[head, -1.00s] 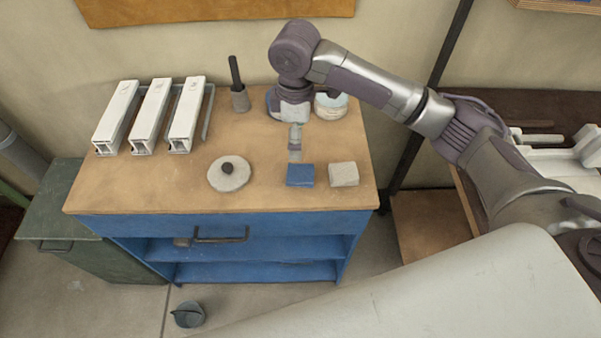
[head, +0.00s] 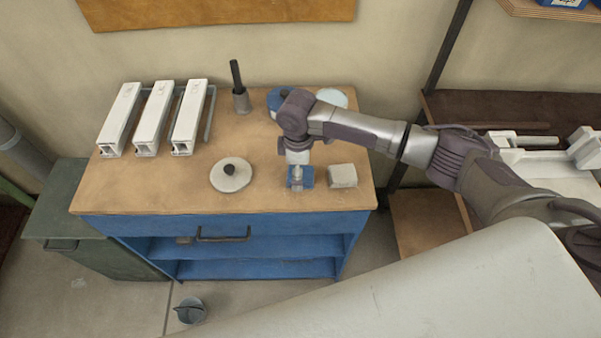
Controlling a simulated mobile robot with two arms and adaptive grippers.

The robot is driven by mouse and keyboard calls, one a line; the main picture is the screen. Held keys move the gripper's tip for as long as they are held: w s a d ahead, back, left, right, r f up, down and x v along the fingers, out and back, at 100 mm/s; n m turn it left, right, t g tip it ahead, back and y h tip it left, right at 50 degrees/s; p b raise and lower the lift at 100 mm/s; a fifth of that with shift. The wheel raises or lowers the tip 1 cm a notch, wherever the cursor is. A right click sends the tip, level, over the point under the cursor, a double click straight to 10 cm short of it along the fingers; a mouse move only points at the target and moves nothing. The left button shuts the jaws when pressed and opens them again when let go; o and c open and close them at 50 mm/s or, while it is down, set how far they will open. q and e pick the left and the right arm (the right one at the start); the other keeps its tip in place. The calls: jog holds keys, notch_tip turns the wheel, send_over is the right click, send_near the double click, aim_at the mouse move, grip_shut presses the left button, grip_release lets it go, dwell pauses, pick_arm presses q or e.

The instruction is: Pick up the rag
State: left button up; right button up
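A small blue folded piece (head: 308,183), which looks like the rag, lies near the front edge of the wooden bench top. A pale grey block-like piece (head: 342,176) lies just right of it. My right gripper (head: 297,182) points down directly over the blue piece and partly covers it. Its fingertips are too small to tell whether they touch it, or are open or shut. My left gripper is not in view.
A round grey disc with a dark knob (head: 231,174) lies left of the blue piece. Several white profiles (head: 152,118) lie at the left of the bench (head: 130,190). A pot with a dark handle (head: 241,101) and a pale round container (head: 331,97) stand at the back.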

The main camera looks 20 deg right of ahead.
jog(key=c, duration=1.2)
jog(key=shift+r, duration=0.6)
notch_tip(320, 180, up, 3)
jog(key=shift+w+f+b, duration=0.1)
jog(key=shift+b, duration=0.65)
jog(key=s+d+r+b, duration=0.1)
jog(key=s+d+r, duration=0.3)
jog(key=s+r, duration=0.3)
jog(key=s, duration=0.4)
